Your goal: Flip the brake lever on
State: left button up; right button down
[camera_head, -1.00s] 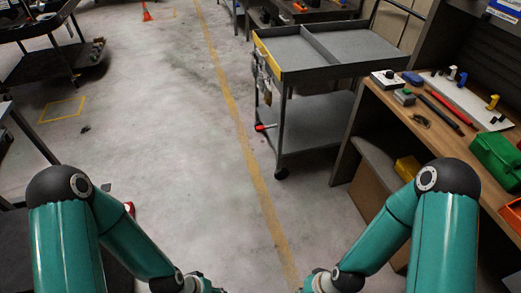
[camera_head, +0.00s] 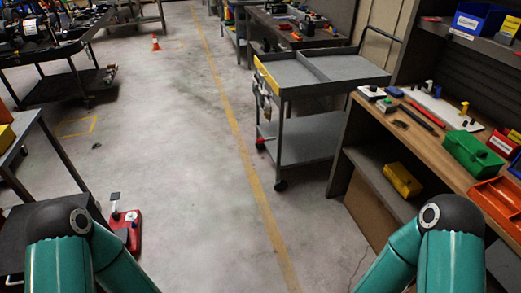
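A grey two-shelf cart (camera_head: 318,72) with a yellow front edge stands right of the yellow floor line. A small red-tipped part (camera_head: 260,143), possibly the brake lever, sits low at the cart's left front leg. It is too small to tell its position. A red device (camera_head: 127,226) with an upright dark plate stands at the lower left, partly hidden by my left arm. I cannot tell whether it bears a lever. Only the upper parts of my arms show at the bottom corners. Both grippers are out of view, below the picture.
A wooden workbench (camera_head: 440,150) on the right holds a green box (camera_head: 473,153), orange bins (camera_head: 497,200) and tools. A yellow bin (camera_head: 402,180) sits on its lower shelf. A grey table (camera_head: 22,140) stands at the left. An orange cone (camera_head: 155,43) is far off. The middle floor is clear.

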aim_at(262, 140)
jog(key=z, duration=0.1)
jog(key=i, duration=1.75)
jog(key=u, duration=0.6)
jog(key=i, duration=0.35)
jog(key=u, duration=0.35)
jog(key=k, duration=0.95)
jog(key=u, duration=0.15)
jog(key=i, duration=0.95)
jog(key=z, duration=0.05)
